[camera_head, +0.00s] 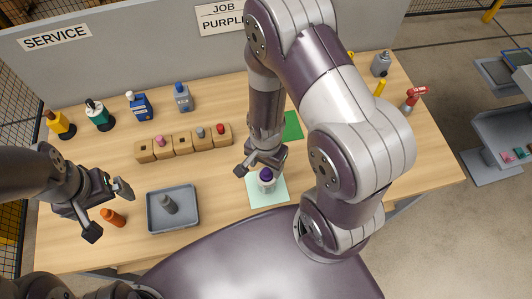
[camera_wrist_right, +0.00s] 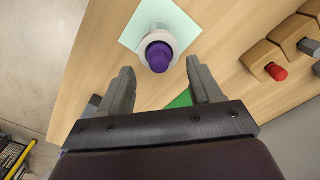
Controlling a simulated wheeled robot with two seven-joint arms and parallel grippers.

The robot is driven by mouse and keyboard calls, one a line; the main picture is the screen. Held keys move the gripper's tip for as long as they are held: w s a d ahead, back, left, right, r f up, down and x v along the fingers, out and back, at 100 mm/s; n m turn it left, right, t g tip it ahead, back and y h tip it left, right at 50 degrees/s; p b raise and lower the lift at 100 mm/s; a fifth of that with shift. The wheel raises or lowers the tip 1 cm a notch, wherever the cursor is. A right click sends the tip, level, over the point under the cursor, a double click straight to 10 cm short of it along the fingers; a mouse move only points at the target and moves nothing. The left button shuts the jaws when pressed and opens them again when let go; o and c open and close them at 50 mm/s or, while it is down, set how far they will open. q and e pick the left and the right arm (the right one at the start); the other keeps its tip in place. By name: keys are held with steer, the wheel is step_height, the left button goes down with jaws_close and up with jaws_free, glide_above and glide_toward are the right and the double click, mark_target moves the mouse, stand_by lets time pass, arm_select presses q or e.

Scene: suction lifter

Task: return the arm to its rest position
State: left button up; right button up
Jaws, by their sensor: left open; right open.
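My right gripper (camera_head: 262,163) is open and hangs just behind a pale cylinder with a purple top (camera_head: 266,175). The cylinder stands on a pale mint square (camera_head: 268,198) on the table. In the right wrist view, the purple-topped cylinder (camera_wrist_right: 158,52) shows between and beyond the spread fingers of the right gripper (camera_wrist_right: 160,68); nothing is held. Whether a finger touches it I cannot tell. My right arm reaches over the table and hides part of its right side. My left gripper (camera_head: 108,210) is open and empty at the left, near an orange bottle (camera_head: 113,218).
A grey tray (camera_head: 182,188) holds a grey bottle (camera_head: 168,204). Wooden blocks with coloured pegs (camera_head: 182,146) stand behind it, with several bottles along the back. A grey panel (camera_head: 120,62) closes the back. A green square (camera_head: 292,127) lies partly behind my right arm.

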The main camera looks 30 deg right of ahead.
step_height(320, 180, up, 9)
